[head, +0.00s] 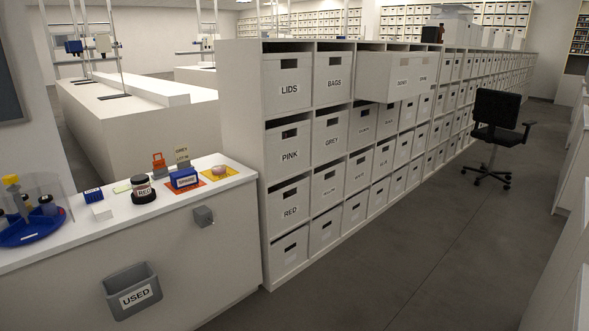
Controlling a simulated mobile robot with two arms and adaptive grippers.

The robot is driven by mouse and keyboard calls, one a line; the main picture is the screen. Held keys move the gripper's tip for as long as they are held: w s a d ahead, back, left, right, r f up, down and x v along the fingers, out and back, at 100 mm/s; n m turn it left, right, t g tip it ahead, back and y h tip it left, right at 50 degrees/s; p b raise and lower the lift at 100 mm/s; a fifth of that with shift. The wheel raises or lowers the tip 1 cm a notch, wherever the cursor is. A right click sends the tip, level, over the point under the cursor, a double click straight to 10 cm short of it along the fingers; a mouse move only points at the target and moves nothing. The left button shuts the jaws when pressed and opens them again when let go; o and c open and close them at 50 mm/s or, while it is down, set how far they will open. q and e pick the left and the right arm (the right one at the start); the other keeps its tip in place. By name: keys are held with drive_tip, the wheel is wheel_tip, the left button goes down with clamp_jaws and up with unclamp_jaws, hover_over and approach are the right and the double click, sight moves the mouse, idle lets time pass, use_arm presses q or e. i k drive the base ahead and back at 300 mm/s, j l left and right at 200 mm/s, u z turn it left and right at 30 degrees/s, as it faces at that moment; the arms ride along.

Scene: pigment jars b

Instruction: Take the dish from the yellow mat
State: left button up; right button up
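A small yellow mat (232,178) lies near the right end of the white counter at the left of the head view. A small round dish (218,174) sits on it, with something pinkish on top; it is too small to tell what. Neither of my grippers shows in the head view.
On the counter (150,213) left of the mat are a blue box (185,179) on an orange mat, a dark-lidded jar (143,190) labelled RED and a blue carousel (32,230). A grey USED bin (131,290) hangs in front.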

sight(219, 171)
drive_tip(key=i+u, duration=0.15)
drive_tip(key=i, duration=0.4)
drive_tip(key=i+l+u, duration=0.15)
drive_tip(key=i, duration=0.45)
drive_tip(key=i+l+u, duration=0.1)
drive_tip(key=i, duration=0.45)
drive_tip(key=l, duration=0.1)
